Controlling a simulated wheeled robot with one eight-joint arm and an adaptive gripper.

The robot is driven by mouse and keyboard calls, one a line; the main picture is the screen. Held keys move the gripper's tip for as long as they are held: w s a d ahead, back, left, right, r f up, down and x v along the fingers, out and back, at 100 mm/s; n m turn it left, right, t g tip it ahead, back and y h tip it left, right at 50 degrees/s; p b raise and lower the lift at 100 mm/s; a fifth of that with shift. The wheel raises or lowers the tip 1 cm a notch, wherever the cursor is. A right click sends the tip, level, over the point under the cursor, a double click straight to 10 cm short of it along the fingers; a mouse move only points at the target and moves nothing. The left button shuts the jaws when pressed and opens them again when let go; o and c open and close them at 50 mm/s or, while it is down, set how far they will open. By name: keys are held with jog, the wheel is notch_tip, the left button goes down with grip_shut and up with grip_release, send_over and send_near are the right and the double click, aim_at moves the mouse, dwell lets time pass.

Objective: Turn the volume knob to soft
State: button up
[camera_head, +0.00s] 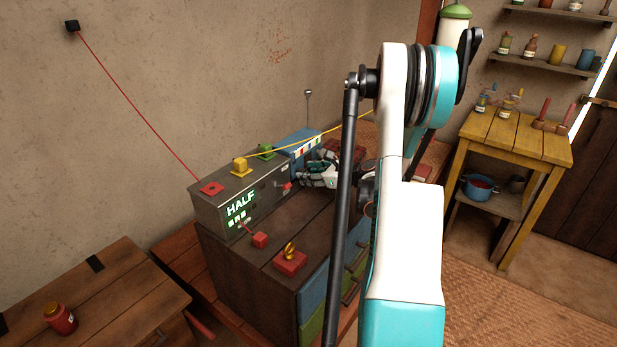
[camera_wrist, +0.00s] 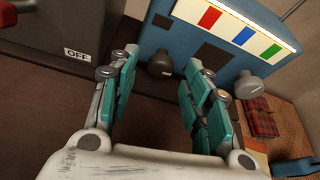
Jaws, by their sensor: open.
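The blue box (camera_head: 301,140) stands on the dark cabinet beside the grey metal box. In the wrist view its blue front (camera_wrist: 165,25) carries a lit strip of coloured patches. A dark round knob (camera_wrist: 160,63) with a small pale mark sticks out low on this front. A paler knob (camera_wrist: 248,85) sits further right. No label shows which is the volume knob. My gripper (camera_head: 318,174) is open in front of the blue box. In the wrist view its teal fingers (camera_wrist: 157,76) stand either side of the dark knob, with gaps showing; I cannot tell their exact depth.
The grey box (camera_head: 240,205) shows "HALF" in green and has an "OFF" label (camera_wrist: 77,55) near a red handle (camera_wrist: 15,14). A red block with a yellow piece (camera_head: 290,262) lies on the cabinet (camera_head: 240,262). A red patterned item (camera_wrist: 262,117) lies at the right.

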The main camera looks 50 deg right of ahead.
jog(key=shift+w+f, duration=0.15)
jog(key=shift+w, duration=0.35)
grip_shut()
jog(key=shift+m, duration=0.3)
jog(key=shift+d+m+y+b, duration=0.15)
jog(key=shift+m+y+b, duration=0.2)
jog(key=shift+m+y, duration=0.5)
jog(key=shift+d+f+m+y+b, duration=0.1)
jog(key=shift+m+y+b, duration=0.35)
jog(key=shift+m+y, duration=0.75)
jog(key=shift+m, duration=0.35)
